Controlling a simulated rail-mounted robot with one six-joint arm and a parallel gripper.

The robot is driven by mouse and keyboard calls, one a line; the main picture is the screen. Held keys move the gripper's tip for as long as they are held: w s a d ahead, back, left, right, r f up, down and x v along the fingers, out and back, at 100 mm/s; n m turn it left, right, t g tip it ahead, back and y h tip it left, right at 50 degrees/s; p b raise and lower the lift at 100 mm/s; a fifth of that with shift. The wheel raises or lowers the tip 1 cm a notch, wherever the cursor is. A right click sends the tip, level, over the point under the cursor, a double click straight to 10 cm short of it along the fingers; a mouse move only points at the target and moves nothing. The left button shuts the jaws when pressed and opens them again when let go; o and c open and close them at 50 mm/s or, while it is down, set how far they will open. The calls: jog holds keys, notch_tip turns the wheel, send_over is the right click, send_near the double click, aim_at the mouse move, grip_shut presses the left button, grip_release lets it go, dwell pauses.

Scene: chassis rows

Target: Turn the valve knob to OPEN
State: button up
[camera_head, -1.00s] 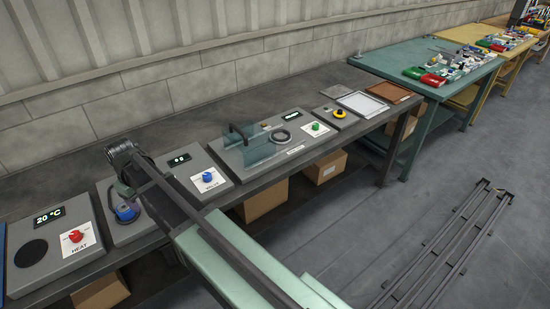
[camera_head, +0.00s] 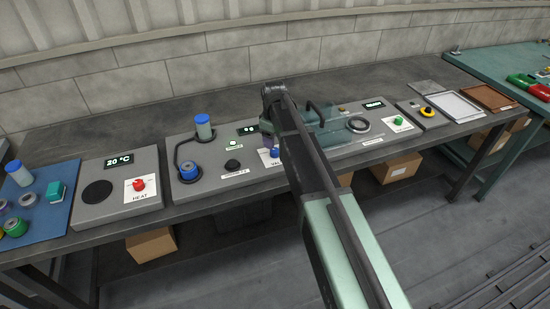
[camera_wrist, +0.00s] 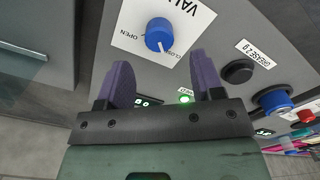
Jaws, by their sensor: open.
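The blue valve knob (camera_wrist: 159,35) sits on a white label marked VALVE, OPEN and CLOSED in the wrist view. Its pale pointer mark appears to face the CLOSED side. In the head view the knob (camera_head: 275,152) shows beside my arm, which hides part of its label. My gripper (camera_wrist: 162,72) has two purple fingers spread apart with nothing between them. The knob appears beyond the fingertips, roughly centred between them, and not gripped. In the head view my gripper is mostly hidden behind my arm near the valve panel.
A black knob (camera_wrist: 239,72) and a blue-topped part (camera_wrist: 275,100) are on the same panel, right of the fingers. A green light (camera_wrist: 185,99) shows between the fingers. In the head view, the HEAT panel (camera_head: 90,210) stands left and a clamp-like green device (camera_head: 330,125) right.

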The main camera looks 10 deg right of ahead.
aim_at(275, 152)
notch_tip(275, 152, down, 6)
jog(key=b, duration=0.4)
jog(key=shift+r, duration=0.15)
jog(key=c, duration=0.9)
